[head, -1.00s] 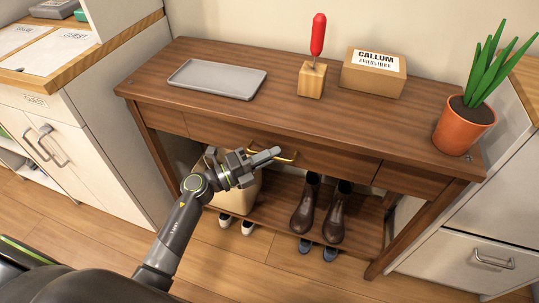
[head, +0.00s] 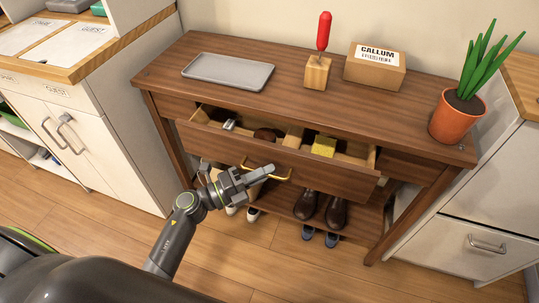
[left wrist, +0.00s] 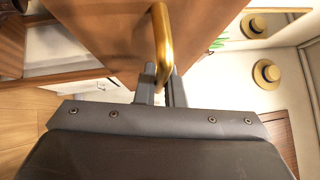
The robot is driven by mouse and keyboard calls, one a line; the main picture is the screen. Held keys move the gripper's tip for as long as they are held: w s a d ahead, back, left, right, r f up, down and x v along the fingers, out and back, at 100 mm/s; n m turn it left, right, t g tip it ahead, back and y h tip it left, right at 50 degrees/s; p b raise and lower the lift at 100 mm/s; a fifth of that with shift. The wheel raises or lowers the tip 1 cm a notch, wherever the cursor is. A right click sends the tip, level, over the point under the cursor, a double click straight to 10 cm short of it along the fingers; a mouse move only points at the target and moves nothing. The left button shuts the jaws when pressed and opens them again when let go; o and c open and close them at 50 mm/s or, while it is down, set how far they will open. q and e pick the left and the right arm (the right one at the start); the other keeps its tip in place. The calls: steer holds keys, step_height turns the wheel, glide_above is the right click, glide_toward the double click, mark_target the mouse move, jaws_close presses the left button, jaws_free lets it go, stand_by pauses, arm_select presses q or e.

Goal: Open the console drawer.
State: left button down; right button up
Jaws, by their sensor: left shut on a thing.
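The wooden console table (head: 300,85) has its middle drawer (head: 320,172) pulled partly out. Inside the drawer are a yellow block (head: 323,146), a small grey metallic thing (head: 229,124) and dark brown items, with wooden dividers. My left gripper (head: 262,172) is at the drawer front, shut on the brass handle (head: 282,177). In the left wrist view, the handle (left wrist: 161,40) runs down between the fingers (left wrist: 161,88). My right gripper is not in view.
On the console top are a grey tray (head: 228,71), a red-handled tool in a wooden block (head: 318,72), a CALLUM box (head: 375,70) and a potted plant (head: 457,118). Boots (head: 322,207) stand on the shelf below. White cabinets flank both sides.

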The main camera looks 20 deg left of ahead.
arm_select(q)
steer(key=s+p, duration=0.2)
steer(key=s, duration=0.9)
steer(key=shift+s+a, duration=0.2)
steer(key=shift+s, duration=0.05)
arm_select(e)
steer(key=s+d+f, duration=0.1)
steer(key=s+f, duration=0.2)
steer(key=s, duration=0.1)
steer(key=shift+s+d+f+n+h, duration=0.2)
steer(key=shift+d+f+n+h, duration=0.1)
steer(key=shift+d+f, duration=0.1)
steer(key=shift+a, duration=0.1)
arm_select(q)
steer(key=c, duration=1.5)
jaws_free()
steer(key=b+v, duration=0.2)
steer(key=v, duration=1.5)
steer(key=shift+s+a, duration=0.1)
steer(key=shift+s, duration=0.1)
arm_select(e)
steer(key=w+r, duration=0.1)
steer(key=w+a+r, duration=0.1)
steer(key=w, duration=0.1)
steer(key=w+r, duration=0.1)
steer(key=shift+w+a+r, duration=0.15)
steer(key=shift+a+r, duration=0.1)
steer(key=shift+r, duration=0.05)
